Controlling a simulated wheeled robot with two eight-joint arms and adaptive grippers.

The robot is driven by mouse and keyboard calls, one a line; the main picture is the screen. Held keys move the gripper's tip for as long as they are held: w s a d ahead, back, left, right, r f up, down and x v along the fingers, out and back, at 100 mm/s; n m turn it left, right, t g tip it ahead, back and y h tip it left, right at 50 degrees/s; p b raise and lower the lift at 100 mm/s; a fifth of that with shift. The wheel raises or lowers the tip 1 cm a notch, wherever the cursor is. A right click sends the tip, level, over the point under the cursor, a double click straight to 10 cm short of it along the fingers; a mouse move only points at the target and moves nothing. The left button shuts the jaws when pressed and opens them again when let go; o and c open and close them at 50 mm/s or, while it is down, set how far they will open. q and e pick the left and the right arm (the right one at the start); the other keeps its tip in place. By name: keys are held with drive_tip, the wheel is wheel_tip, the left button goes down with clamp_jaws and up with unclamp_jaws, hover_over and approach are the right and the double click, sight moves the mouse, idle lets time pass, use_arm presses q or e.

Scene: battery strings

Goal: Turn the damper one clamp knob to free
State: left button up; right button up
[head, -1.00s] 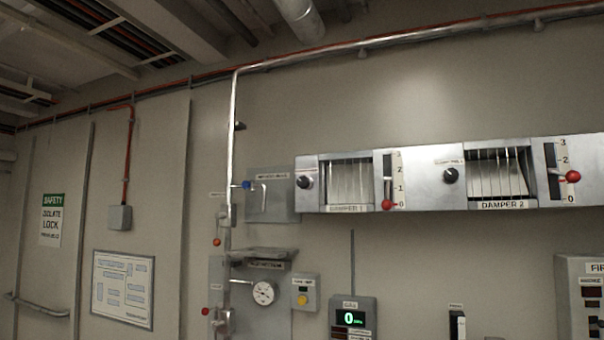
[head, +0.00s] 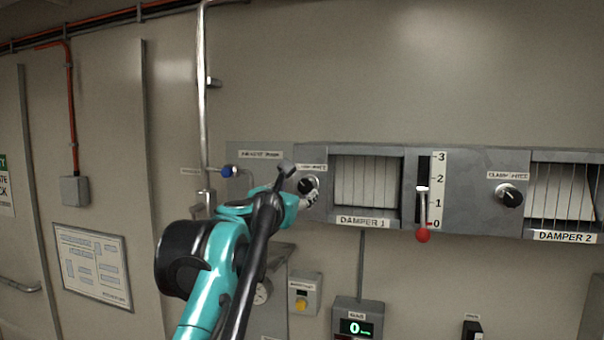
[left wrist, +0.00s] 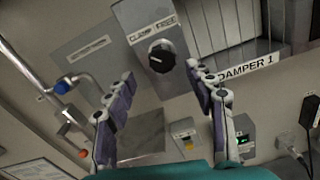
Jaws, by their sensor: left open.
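The damper one clamp knob (head: 307,186) is a round black knob with a light pointer mark, left of the Damper 1 louvres (head: 366,186). In the left wrist view the knob (left wrist: 161,56) sits beyond and between the open fingertips, under a label reading "CLAMP FREE". My left gripper (left wrist: 159,82) is open and empty, its two fingers apart on either side below the knob. In the head view my left gripper (head: 303,188) is at the knob and partly hides it; contact cannot be told. My right gripper is not in view.
The Damper 1 lever with its red ball (head: 422,236) hangs low at its scale. The Damper 2 clamp knob (head: 509,195) is further right. A pipe with a blue-handled valve (head: 228,171) is left of the panel. A gauge and yellow-button box (head: 302,304) are below.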

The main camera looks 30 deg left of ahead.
sight(305, 187)
use_arm(q)
drive_tip(key=shift+w, duration=0.5)
drive_tip(key=x, duration=0.6)
drive_tip(key=shift+w, duration=0.15)
drive_tip(key=shift+d, duration=0.1)
drive_tip(key=shift+c, duration=0.3)
drive_tip(key=c, duration=1.1)
